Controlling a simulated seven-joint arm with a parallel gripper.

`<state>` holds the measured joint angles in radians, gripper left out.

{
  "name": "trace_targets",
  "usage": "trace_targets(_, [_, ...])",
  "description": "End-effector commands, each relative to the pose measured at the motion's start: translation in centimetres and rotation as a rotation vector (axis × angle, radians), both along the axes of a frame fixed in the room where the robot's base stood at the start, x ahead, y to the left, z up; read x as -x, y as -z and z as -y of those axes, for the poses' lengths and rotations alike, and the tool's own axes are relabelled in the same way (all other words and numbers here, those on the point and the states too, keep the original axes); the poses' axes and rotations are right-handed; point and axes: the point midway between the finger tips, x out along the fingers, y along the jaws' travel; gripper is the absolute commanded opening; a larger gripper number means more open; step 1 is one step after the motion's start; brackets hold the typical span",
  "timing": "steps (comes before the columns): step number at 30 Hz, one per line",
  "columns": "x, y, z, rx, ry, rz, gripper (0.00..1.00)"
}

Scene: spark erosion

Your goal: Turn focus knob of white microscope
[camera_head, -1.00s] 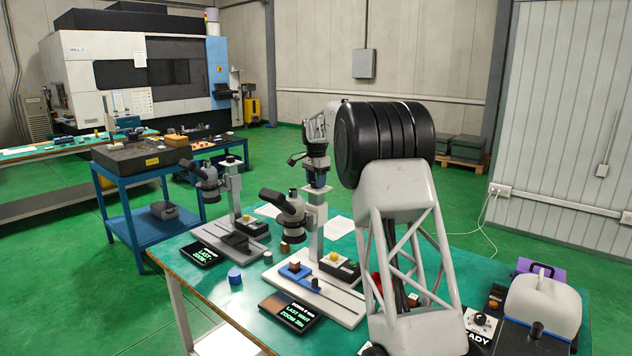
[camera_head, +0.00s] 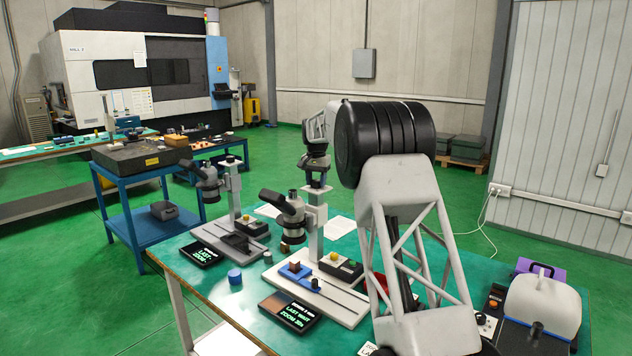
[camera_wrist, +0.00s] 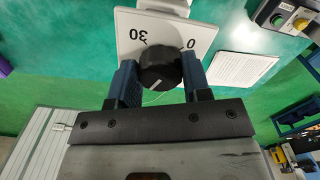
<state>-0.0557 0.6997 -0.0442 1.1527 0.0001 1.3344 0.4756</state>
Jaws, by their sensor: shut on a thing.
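The white microscope (camera_head: 312,240) stands on the bench near the middle of the head view, with a pale column, grey angled eyepiece and light base. My gripper (camera_head: 316,183) is at the upper part of its column. In the wrist view, the round black focus knob (camera_wrist: 158,68) with a white pointer line sits between the blue fingers of my gripper (camera_wrist: 161,84), which is shut on it. Behind the knob is a white dial plate (camera_wrist: 135,22) with the marks 30 and 0, seen upside down. The knob is too small to make out in the head view.
A second microscope (camera_head: 232,205) stands to the left. A dark display (camera_head: 290,310) and a blue cylinder (camera_head: 235,276) lie on the green bench top. A button box (camera_head: 340,266) is on the microscope's base. A paper sheet (camera_wrist: 243,66) lies beyond the knob.

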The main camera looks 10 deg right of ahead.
Motion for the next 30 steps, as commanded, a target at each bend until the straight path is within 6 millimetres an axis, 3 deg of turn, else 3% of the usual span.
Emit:
trace_targets(15, [-0.08,-0.13,0.11,0.0,-0.38,0.004,0.2])
trace_targets(30, [-0.07,-0.13,0.12,0.0,-0.445,0.003,0.2])
